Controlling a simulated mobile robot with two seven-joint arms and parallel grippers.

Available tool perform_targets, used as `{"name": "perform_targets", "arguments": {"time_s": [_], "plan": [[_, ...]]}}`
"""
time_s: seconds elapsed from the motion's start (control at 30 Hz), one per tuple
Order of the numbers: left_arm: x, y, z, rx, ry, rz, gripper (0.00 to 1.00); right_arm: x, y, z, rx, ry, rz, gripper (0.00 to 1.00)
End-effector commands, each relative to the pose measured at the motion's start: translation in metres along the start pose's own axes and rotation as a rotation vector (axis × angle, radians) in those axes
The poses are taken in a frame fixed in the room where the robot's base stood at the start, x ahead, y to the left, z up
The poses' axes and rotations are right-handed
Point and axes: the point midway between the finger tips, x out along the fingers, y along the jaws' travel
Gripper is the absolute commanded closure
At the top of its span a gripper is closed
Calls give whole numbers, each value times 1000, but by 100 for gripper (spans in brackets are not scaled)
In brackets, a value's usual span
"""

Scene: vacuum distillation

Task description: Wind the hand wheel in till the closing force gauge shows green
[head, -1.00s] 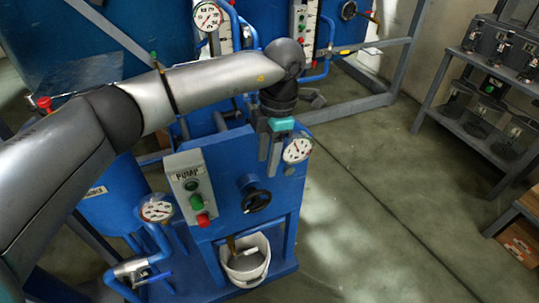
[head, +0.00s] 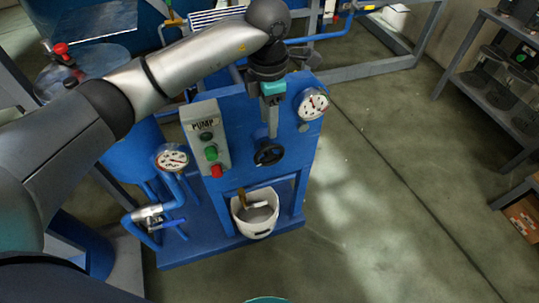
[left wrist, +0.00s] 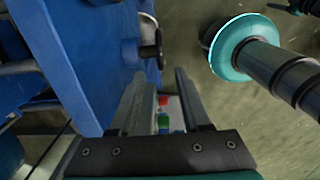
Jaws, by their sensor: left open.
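The black hand wheel (head: 269,153) sits on the front of the blue pump unit. It also shows in the left wrist view (left wrist: 152,48), seen edge-on ahead of the fingers. My left gripper (head: 271,122) is open, its fingers pointing down just above the wheel in the head view. In the left wrist view the left gripper's fingers (left wrist: 161,76) stand apart with nothing held between them. A round white gauge (head: 312,103) is on the unit's upper right; its needle and colours are too small to read surely. My right gripper is not in view.
Left of the wheel is the PUMP panel (head: 206,138) with green and red buttons. A second gauge (head: 172,158) stands on blue piping. A white bucket (head: 255,213) sits below the wheel. The floor to the right is clear up to a grey shelf (head: 497,78).

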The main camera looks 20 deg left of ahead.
Motion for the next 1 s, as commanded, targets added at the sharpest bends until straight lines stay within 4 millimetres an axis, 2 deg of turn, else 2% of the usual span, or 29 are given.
{"name": "perform_targets", "arguments": {"time_s": [0.2, 0.3, 0.5, 0.7, 1.0], "plan": [[47, -1, -1, -1, 5, -4, 52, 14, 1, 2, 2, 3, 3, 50], [62, -1, 0, 1, 3, -3, 52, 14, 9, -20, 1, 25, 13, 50], [92, -1, 0, 0, 3, -3, 52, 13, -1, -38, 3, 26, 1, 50], [118, -1, 0, 0, 2, -3, 52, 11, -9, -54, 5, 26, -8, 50], [138, 0, 0, 0, 2, -1, 52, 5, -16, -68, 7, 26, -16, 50]]}}
